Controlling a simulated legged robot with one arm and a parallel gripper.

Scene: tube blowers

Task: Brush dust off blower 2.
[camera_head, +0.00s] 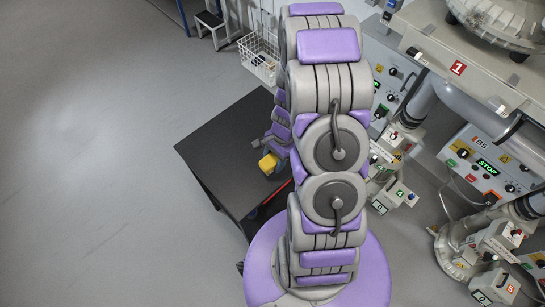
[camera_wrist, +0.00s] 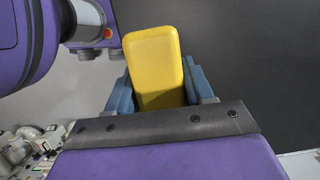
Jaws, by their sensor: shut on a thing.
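My gripper (camera_wrist: 157,85) shows in the wrist view with its blue fingers on both sides of a yellow rounded block (camera_wrist: 154,62), and it is shut on it. I cannot tell whether the block is part of a brush; no bristles show. In the head view the yellow block (camera_head: 268,163) shows at the end of my arm, in front of or above a black table (camera_head: 225,150). Blower machines stand at the right; one carries a red sign 1 (camera_head: 457,68). I cannot read a label 2 on any blower.
A control panel (camera_head: 487,165) with a green STOP display stands at the right, with pipes and valve boxes (camera_head: 400,195) near it. A white wire basket (camera_head: 260,58) and a small step stool (camera_head: 212,22) are at the back. The grey floor at the left is clear.

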